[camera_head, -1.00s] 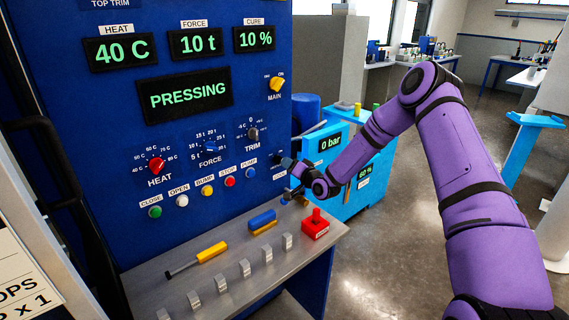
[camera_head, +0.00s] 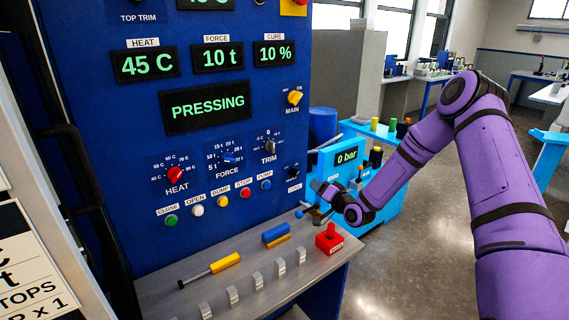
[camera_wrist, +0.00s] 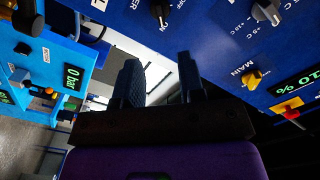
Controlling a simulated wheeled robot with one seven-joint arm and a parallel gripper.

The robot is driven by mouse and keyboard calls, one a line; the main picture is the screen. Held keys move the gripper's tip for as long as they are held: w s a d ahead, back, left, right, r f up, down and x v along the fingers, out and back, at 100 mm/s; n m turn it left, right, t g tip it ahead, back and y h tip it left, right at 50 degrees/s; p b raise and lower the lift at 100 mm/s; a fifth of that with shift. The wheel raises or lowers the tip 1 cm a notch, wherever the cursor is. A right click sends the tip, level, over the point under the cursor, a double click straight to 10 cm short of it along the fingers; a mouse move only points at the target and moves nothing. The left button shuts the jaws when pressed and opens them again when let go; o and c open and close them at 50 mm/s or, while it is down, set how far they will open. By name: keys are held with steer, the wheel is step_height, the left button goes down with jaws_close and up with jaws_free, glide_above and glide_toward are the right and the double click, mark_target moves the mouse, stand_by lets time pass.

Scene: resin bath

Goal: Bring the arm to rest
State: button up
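My purple arm (camera_head: 505,185) reaches in from the right and bends down to my gripper (camera_head: 316,200). The gripper is in front of the blue press panel (camera_head: 120,120), near its lower right corner and above the grey shelf. In the wrist view the two dark fingers of my gripper (camera_wrist: 162,82) stand apart with a clear gap between them. Nothing shows between them, so it is open and empty. The panel displays read 45 C, 10 t, 10 % and PRESSING.
The shelf (camera_head: 200,283) holds a yellow-handled tool (camera_head: 224,263), a blue and yellow block (camera_head: 277,235), several metal clips and a red block (camera_head: 329,240) close below my gripper. A light-blue unit (camera_head: 380,213) reading 0 bar stands behind the gripper. Open floor lies right of the shelf.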

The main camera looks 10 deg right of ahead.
steer(key=s+d+r+n+g+h, duration=0.1)
steer(key=s+r+n+g+h, duration=0.1)
steer(key=s+r, duration=0.45)
steer(key=s+r+n+g+h, duration=0.1)
steer(key=s+r+g+h, duration=0.15)
steer(key=r, duration=0.75)
steer(key=s+d+r+n+g+h, duration=0.1)
steer(key=s+r+n+g+h, duration=0.15)
steer(key=s+r, duration=0.45)
steer(key=s+r+g, duration=0.2)
steer(key=s+r, duration=0.2)
steer(key=s, duration=1.1)
steer(key=s+r+m+g, duration=0.1)
steer(key=s+r, duration=0.4)
steer(key=s, duration=1.1)
steer(key=shift+s+a+r+g, duration=0.15)
steer(key=shift+s+a+g, duration=0.15)
steer(key=shift+g, duration=0.3)
